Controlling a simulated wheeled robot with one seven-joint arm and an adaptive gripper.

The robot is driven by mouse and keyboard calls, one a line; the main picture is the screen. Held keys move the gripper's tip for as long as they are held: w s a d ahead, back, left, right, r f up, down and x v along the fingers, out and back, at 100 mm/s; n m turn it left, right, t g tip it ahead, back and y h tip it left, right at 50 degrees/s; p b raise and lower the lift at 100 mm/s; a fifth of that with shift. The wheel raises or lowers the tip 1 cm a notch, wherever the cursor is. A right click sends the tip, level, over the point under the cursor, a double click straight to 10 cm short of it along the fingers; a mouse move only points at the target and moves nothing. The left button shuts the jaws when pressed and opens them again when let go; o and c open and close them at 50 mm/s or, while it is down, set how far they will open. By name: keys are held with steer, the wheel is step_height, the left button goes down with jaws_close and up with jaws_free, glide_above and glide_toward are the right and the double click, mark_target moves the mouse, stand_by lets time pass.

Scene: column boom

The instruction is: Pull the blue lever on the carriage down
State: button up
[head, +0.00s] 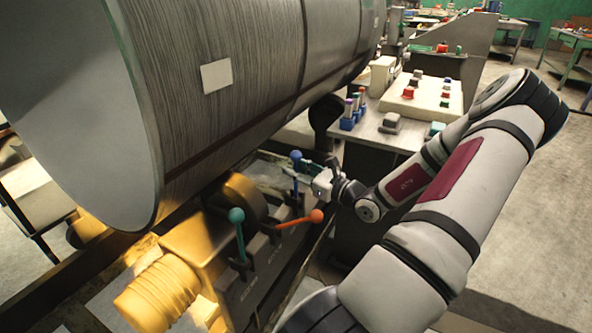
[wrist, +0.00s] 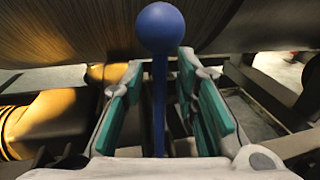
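The blue lever has a round blue knob (head: 296,156) and stands roughly upright on the dark carriage (head: 262,278), farthest back of its levers. In the wrist view the blue lever's knob (wrist: 161,28) is at the top centre, with its shaft running down below it. My gripper (head: 306,167) is at the lever, reaching in from the right. In the wrist view my gripper (wrist: 163,105) is open, with a teal-padded finger on each side of the shaft and visible gaps between pads and shaft. The lever's base is hidden by the gripper in the wrist view.
A teal-knobbed lever (head: 237,216) stands upright nearer on the carriage. An orange-knobbed lever (head: 316,215) leans right, below my gripper. A large grey roll (head: 230,110) hangs close above left. A yellow cylinder (head: 160,290) is at lower left. A control desk (head: 385,142) stands behind.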

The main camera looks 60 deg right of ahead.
jaws_close()
